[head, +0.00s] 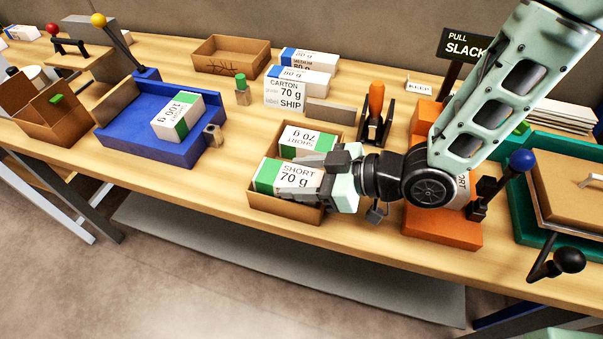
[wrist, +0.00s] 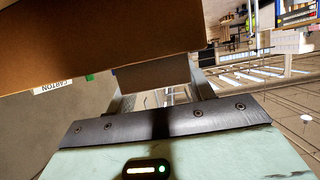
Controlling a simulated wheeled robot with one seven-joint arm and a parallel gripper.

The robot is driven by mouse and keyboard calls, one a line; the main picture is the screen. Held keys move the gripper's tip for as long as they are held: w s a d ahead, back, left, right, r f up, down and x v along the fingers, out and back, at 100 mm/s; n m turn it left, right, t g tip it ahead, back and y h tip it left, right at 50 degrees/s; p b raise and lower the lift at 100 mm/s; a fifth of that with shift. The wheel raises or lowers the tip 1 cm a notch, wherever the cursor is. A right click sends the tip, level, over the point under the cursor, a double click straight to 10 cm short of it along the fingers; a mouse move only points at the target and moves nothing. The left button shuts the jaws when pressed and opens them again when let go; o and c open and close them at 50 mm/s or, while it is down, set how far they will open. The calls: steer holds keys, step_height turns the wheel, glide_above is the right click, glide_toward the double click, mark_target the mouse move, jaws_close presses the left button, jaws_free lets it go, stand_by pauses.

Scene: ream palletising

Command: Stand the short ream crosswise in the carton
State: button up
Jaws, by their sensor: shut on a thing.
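The open brown carton (head: 285,209) stands near the table's front edge in the head view. My gripper (head: 322,182) comes from the right and is shut on a short ream (head: 286,173), white and green and marked SHORT 70 g. This ream is at the front part of the carton; its lower part is hidden by the front wall, and I cannot tell whether it touches the bottom. Another short 70 g ream (head: 308,139) shows at the carton's back. In the wrist view a dark block-like face (wrist: 155,75) lies between the fingers, below a large brown surface.
A card (head: 285,94) reads CARTON, grade 70 g, label SHIP. An orange-handled tool (head: 376,100) stands behind my gripper. An orange block (head: 440,228) and green station (head: 522,215) are at right.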

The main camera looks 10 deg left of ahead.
steer(key=o, duration=1.2)
steer(key=shift+p+v, duration=4.75)
steer(key=shift+v, duration=3.95)
